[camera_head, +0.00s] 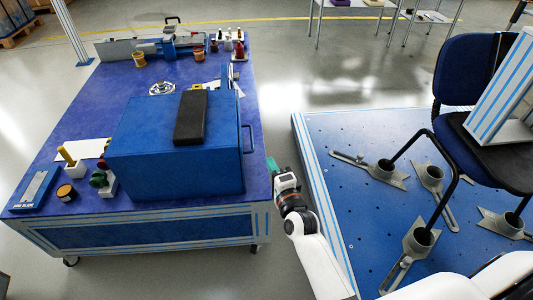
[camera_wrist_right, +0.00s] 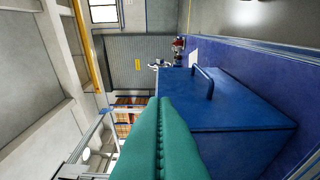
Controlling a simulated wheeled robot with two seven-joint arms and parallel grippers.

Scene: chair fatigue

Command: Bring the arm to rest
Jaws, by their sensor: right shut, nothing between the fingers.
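My right gripper (camera_head: 273,168) shows in the head view just right of the blue workbench (camera_head: 88,117), beside the blue box (camera_head: 145,134) on it. The white arm comes in from the lower right. In the right wrist view the teal fingers (camera_wrist_right: 165,102) lie together, shut, with nothing between them. The blue box (camera_wrist_right: 228,118) with its handle shows beyond and right of the fingers, apart from them. My left gripper is not in view.
A black pad (camera_head: 191,118) lies on the box. A blue platform (camera_head: 318,143) with grey clamps carries a chair (camera_head: 465,75) at the right. Grey floor (camera_head: 285,100) shows between bench and platform. Small pots and tools stand on the bench.

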